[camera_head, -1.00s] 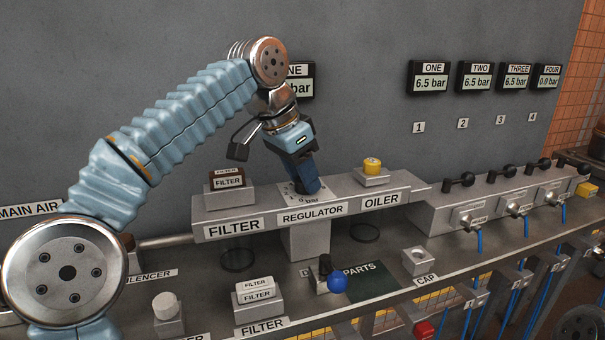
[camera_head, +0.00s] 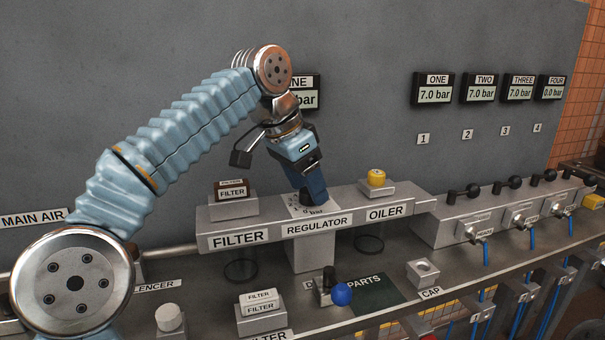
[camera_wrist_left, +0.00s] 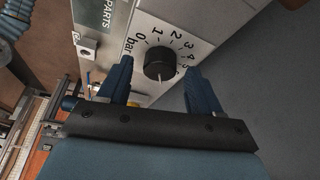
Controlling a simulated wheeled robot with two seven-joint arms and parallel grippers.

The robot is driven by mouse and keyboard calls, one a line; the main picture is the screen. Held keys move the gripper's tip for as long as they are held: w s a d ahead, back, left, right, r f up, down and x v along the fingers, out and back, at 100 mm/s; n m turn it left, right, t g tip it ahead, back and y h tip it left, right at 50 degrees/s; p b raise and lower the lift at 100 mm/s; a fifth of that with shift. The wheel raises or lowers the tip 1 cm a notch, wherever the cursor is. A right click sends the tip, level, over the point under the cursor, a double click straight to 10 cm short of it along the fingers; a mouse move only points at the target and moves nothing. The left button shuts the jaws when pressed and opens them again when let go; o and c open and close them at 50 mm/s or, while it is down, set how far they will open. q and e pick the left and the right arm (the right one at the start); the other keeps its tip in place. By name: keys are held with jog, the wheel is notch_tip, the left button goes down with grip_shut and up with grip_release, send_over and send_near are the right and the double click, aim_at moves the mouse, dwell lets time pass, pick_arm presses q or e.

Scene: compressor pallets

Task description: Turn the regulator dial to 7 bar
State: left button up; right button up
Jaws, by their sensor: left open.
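The regulator dial is a black ribbed knob (camera_wrist_left: 158,64) on a pale scale plate (camera_wrist_left: 178,34), seen in the left wrist view. The scale shows "bar" and numbers from 0 upward; the higher ones are partly hidden. My left gripper (camera_wrist_left: 158,80) is open, with one blue finger on each side of the knob and gaps visible. The displays for ONE (camera_head: 434,95), TWO (camera_head: 479,93) and THREE (camera_head: 518,92) read 7.0 bar. My right gripper is not in view.
The display for FOUR (camera_head: 550,91) reads 0.0 bar. A brown filter block (camera_head: 232,190) stands left of the regulator, and a yellow oiler cap (camera_head: 376,178) stands right. A blue ball (camera_head: 341,294) sits by the parts mat (camera_head: 385,290) in front.

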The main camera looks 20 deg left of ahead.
pick_arm(q)
jog(key=v, duration=0.7)
jog(key=shift+s+f, duration=0.1)
